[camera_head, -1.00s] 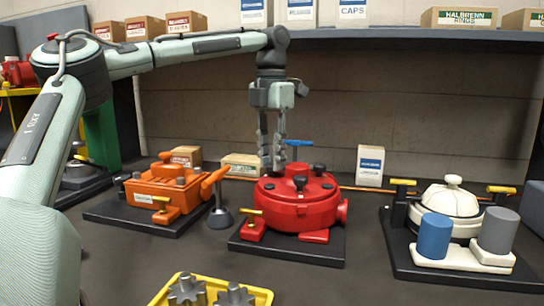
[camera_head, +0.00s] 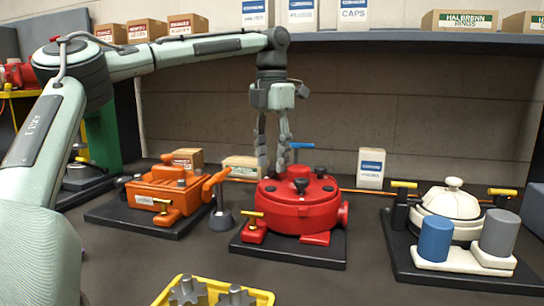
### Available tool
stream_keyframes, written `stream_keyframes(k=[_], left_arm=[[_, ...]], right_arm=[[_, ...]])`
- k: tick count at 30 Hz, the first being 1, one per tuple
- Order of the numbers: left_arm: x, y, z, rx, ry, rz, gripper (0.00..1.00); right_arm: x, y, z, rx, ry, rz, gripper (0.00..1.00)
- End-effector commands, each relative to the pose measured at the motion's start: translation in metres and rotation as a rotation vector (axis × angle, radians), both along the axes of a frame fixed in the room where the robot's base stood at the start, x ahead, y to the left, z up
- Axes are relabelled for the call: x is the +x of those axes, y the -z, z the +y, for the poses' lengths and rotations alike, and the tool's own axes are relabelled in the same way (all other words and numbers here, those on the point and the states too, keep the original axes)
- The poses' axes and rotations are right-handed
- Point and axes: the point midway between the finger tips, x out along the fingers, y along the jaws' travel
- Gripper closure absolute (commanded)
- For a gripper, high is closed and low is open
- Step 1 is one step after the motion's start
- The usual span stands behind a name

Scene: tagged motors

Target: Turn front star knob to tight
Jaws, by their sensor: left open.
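The red round motor housing (camera_head: 305,217) sits on a black base plate in the middle of the bench. A black star knob (camera_head: 301,185) stands on the front part of its lid. Another black knob (camera_head: 320,171) is at the lid's right. My left gripper (camera_head: 274,170) points straight down over the left rear part of the lid, open and empty, left of the front knob and apart from it. Its fingertips look close to the lid, but I cannot tell whether they touch it. My right gripper is not in view.
A blue-handled part (camera_head: 300,146) stands behind the red housing. An orange unit (camera_head: 165,190) is at left and a cream domed unit (camera_head: 452,200) at right. A yellow tray (camera_head: 262,296) with grey gears is in front. A shelf edge (camera_head: 400,39) runs above.

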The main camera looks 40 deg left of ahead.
Motion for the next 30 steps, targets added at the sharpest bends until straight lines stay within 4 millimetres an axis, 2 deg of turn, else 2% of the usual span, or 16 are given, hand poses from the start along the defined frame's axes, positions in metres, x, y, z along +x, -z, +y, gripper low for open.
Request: stream_keyframes(k=[1, 5, 14, 18, 24, 30], left_arm=[[0.000, 0.000, 0.000, -0.001, 0.001, 0.001, 0.56], [0.000, -0.007, 0.000, 0.000, 0.000, 0.000, 0.56], [0.000, -0.054, 0.000, 0.000, -0.002, -0.002, 0.56], [0.001, -0.067, 0.000, 0.000, 0.001, -0.001, 0.56], [0.000, -0.078, 0.000, 0.000, 0.000, 0.000, 0.56], [0.000, -0.080, 0.001, 0.000, -0.001, 0.000, 0.56]], right_arm=[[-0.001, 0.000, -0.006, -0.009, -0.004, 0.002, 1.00], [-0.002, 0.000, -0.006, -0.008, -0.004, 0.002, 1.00], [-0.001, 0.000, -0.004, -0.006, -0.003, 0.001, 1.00], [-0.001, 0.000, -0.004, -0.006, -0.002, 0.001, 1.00], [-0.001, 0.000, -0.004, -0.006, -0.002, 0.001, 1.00], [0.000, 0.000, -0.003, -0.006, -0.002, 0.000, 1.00]])
